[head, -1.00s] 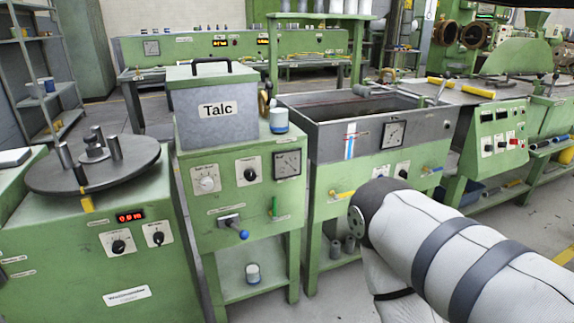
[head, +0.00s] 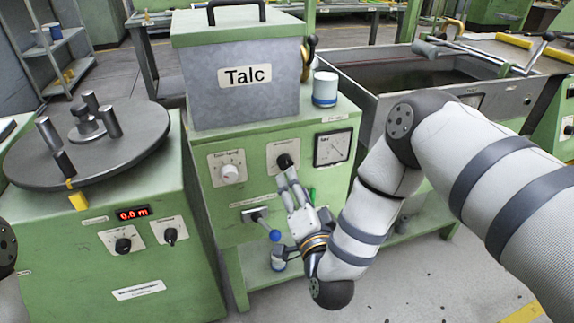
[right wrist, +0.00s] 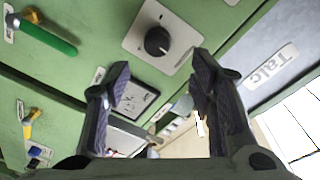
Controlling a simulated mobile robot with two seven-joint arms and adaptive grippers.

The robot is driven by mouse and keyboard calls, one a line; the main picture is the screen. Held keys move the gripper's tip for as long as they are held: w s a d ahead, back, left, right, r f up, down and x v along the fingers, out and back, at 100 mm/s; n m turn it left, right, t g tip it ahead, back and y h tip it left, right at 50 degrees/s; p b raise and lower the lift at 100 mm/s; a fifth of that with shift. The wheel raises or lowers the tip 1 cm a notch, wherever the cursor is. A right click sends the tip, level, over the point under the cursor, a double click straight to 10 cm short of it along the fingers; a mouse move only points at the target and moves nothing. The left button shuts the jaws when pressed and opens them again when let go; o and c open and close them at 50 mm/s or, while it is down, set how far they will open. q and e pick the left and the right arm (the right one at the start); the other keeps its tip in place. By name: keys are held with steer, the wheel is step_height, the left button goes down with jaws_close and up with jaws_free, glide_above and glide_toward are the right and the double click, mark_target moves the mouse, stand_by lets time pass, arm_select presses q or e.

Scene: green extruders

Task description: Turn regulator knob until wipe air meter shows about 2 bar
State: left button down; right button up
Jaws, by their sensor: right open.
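The black regulator knob (head: 286,161) sits on a pale plate on the green panel below the box marked Talc. In the right wrist view the knob (right wrist: 157,41) shows whole, just beyond the fingertips. The square meter (head: 332,148) is right of the knob; its needle reading is too small to tell. It also shows between the fingers in the right wrist view (right wrist: 136,99). My right gripper (head: 288,182) is open and empty just below and in front of the knob; its fingers (right wrist: 160,75) are spread wide, apart from the knob. My left gripper is out of view.
A white dial (head: 230,173) is left of the knob. A blue-tipped lever (head: 275,235) and a green handle (right wrist: 48,38) sit lower on the panel. The Talc box (head: 243,85) and a jar (head: 325,89) stand above. A turntable machine (head: 88,150) is at left.

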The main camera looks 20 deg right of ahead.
mark_target(287, 165)
steer(key=w, duration=0.7)
steer(key=shift+w+d+f+b, duration=0.15)
steer(key=shift+w+d+b, duration=0.1)
steer(key=shift+b, duration=0.05)
steer(key=shift+c, duration=0.2)
steer(key=c, duration=1.1)
steer(key=shift+n, duration=1.2)
